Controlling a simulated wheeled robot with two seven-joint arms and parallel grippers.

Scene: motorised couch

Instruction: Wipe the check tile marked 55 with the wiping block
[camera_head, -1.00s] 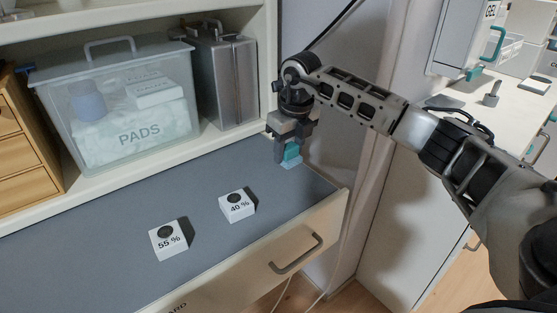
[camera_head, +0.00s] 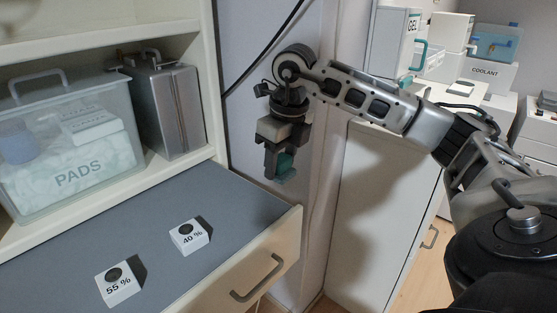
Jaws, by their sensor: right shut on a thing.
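The check tile marked 55 % (camera_head: 118,285) is a white block with a dark round spot on top. It lies on the grey pull-out surface at the lower left. My right gripper (camera_head: 277,173) points down near the right end of that surface. It is shut on the teal wiping block (camera_head: 286,167), and the fingers partly hide the block. The gripper is apart from the tile, up and to its right. My left gripper is not in view.
A similar tile marked 40 % (camera_head: 188,237) lies between the 55 % tile and my gripper. A clear PADS bin (camera_head: 72,178) and a metal case (camera_head: 172,110) stand behind on the shelf. The drawer front with a handle (camera_head: 258,279) edges the grey surface (camera_head: 190,195).

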